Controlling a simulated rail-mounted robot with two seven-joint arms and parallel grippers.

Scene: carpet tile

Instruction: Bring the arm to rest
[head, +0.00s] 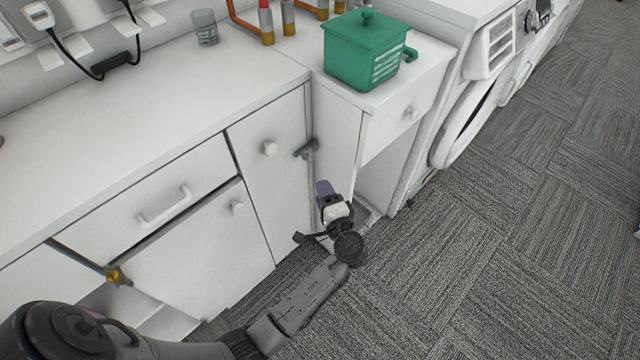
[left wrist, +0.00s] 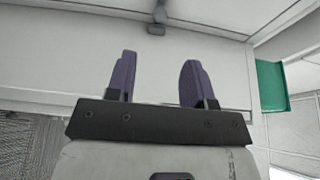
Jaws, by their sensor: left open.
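My left arm comes in from the lower left in the head view. Its gripper (head: 325,190) is low in front of the white cabinets, near the open space under the counter with the green pot. In the left wrist view the two purple fingers of the left gripper (left wrist: 157,80) stand apart with nothing between them. The fingers face a white cabinet surface. My right gripper does not show in either view.
A green lidded pot (head: 365,52) stands on the white counter (head: 150,95). A grey cup (head: 205,27) is farther back. A cabinet door (head: 190,255) hangs ajar below the drawer (head: 150,200). A washing machine (head: 470,120) stands at right. The carpet floor (head: 500,240) is clear.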

